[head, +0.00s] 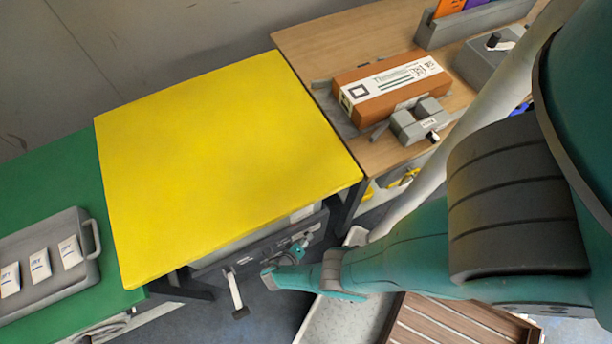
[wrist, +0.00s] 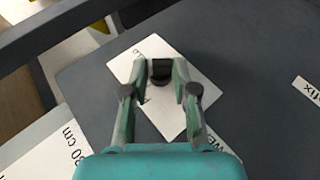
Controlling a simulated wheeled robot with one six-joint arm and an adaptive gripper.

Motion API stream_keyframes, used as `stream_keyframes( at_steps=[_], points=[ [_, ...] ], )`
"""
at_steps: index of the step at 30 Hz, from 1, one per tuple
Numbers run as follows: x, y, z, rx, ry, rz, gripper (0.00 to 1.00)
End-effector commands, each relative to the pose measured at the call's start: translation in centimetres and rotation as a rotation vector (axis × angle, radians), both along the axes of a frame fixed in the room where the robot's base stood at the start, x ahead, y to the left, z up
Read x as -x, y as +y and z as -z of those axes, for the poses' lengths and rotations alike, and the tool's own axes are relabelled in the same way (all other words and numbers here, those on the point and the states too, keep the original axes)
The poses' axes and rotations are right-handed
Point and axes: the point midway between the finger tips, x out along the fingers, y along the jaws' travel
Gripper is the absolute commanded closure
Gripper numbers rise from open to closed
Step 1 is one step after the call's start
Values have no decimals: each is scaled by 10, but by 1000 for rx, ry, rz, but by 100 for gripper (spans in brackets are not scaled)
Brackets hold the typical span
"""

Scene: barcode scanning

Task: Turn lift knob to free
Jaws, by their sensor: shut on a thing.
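The lift knob (wrist: 161,70) is a small black knob on a white label plate (wrist: 182,108), which lies on a dark grey panel (wrist: 255,60) in the wrist view. My gripper (wrist: 160,76) has its two green fingers on either side of the knob and is shut on it. The plate's lettering is partly covered by my fingers, so I cannot read the knob's setting. In the head view my gripper (head: 292,256) is at the front of the unit under the yellow table top (head: 230,160); the knob is hidden or too small there.
A crank handle (head: 236,295) hangs left of my gripper. A green table (head: 55,190) with a grey tray (head: 20,245) stands left. A wooden table (head: 310,45) holds an orange-brown box (head: 365,105).

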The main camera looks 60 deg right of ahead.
Motion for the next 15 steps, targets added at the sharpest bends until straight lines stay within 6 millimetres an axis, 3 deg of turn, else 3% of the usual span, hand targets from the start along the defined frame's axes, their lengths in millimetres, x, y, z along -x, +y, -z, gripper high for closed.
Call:
stream_keyframes(
  at_steps=[15],
  points=[
    [1,0,2,22,19,0,100]
  ],
)
